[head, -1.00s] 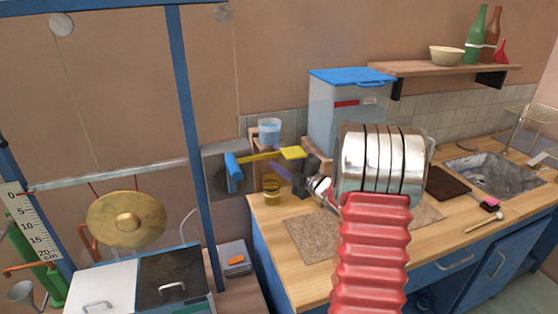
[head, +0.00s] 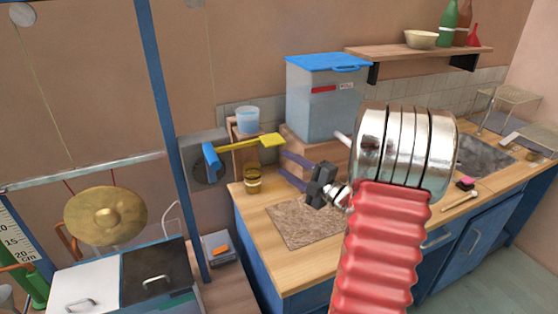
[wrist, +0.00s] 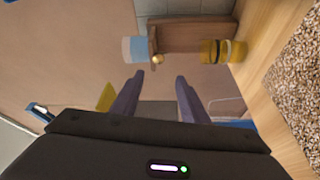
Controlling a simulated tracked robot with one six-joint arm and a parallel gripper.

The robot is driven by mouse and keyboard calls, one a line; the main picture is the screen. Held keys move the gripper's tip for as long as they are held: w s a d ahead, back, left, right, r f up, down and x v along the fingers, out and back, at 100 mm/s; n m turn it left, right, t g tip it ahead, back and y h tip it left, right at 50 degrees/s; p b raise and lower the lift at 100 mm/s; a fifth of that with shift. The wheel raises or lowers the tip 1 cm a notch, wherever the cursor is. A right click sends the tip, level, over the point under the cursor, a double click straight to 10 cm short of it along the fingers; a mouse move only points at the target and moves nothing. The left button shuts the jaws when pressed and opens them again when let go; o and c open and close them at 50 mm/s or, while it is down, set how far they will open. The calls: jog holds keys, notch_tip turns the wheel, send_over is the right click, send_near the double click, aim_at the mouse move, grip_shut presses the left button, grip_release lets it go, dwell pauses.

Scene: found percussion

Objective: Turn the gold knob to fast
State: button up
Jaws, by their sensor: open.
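The gold knob (wrist: 158,58) is a small round ball on a brown wooden stand, seen near the top middle of the wrist view. In the head view I cannot make it out clearly. My gripper (wrist: 158,84) is open and empty, its two purple fingers apart and pointing toward the stand, with the knob ahead of the gap between them. In the head view my gripper (head: 283,163) is above the counter, to the right of the wooden stand (head: 239,140). No "fast" mark is readable.
A cup of pale blue liquid (head: 248,119) and an amber jar (head: 253,181) are at the stand. A yellow and blue lever (head: 238,146) reaches across from a grey box (head: 196,145). A blue-lidded bin (head: 318,100) stands behind. A speckled mat (head: 302,223) lies on the counter.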

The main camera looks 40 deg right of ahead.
jog(key=shift+s, duration=0.35)
jog(key=shift+f, duration=0.1)
jog(key=s+d+f+m+g+h, duration=0.1)
jog(key=d+f+m+g+h, duration=0.4)
jog(key=d+f+m+h, duration=0.25)
jog(key=s+a+f+m+g+h, duration=0.1)
jog(key=s+a+f+m+g, duration=0.1)
jog(key=s+m+g, duration=0.5)
jog(key=s+a+r+m+y, duration=0.1)
jog(key=s+a+r+y, duration=0.1)
jog(key=a, duration=1.1)
jog(key=s+a+r+m+y, duration=0.1)
jog(key=s+a+r, duration=0.4)
jog(key=a, duration=0.8)
jog(key=s+a+r+m+g+y, duration=0.1)
jog(key=s+a+r+y, duration=0.2)
jog(key=a, duration=1)
jog(key=s+r, duration=0.1)
jog(key=s, duration=0.2)
jog(key=shift+a+r, duration=0.25)
jog(key=shift+a, duration=0.05)
